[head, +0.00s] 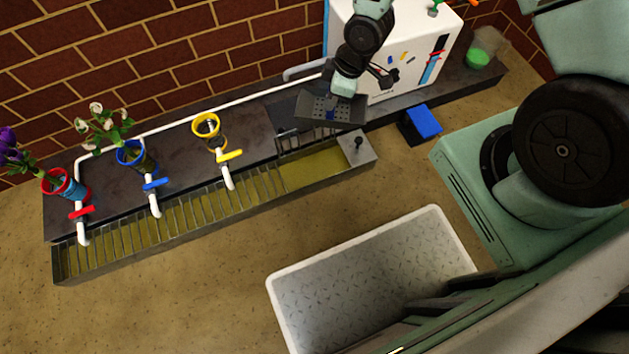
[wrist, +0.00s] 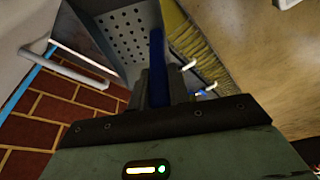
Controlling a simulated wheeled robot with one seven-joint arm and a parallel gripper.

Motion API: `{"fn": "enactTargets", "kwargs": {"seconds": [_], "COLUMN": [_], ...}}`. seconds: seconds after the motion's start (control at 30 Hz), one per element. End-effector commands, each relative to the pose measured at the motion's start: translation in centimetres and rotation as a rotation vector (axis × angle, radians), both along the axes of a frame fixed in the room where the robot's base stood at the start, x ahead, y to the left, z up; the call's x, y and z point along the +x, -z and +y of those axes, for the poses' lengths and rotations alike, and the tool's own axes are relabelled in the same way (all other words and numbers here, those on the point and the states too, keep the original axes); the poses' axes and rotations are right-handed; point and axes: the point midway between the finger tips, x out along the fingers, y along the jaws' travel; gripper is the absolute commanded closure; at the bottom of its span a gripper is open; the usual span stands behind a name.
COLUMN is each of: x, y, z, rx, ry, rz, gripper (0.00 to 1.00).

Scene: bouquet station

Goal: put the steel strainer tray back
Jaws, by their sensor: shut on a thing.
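The steel strainer tray (head: 308,105) is a grey perforated plate with a blue handle. In the head view it hangs tilted from my gripper (head: 334,104), above the counter beside the right part of the trough (head: 318,170). That part of the trough has no slats over it and shows yellow-green liquid or floor. In the wrist view the tray's holes (wrist: 128,35) show beyond the fingers of my gripper (wrist: 158,88), which are shut on the blue handle (wrist: 157,55).
Slats (head: 170,215) cover the trough's left part. Red, blue and yellow taps stand along the dark counter (head: 245,140) with flower pots (head: 132,154). A white cabinet (head: 400,40) stands behind my gripper. A blue-topped box (head: 424,122) and a large white-rimmed bin (head: 365,270) are on the floor.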

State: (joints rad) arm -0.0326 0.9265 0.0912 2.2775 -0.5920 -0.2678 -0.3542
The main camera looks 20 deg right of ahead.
Motion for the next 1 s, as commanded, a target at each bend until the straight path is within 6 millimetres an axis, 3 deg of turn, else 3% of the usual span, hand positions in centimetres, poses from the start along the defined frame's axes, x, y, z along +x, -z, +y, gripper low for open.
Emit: {"fn": "enactTargets", "kwargs": {"seconds": [0.03, 0.3, 0.5, 0.77, 1.0], "x": [0.0, -0.1, -0.2, -0.2, -0.2], "y": [3.3, 11.7, 15.5, 18.0, 24.0], "z": [0.3, 2.0, 2.9, 3.2, 3.3], "rx": [0.002, 0.002, 0.002, 0.0, 0.0], "ry": [-0.049, -0.332, -0.483, -0.551, -0.552], "rz": [-0.001, -0.001, -0.001, 0.0, 0.0], "gripper": [1.0, 1.0, 1.0, 1.0, 1.0]}}
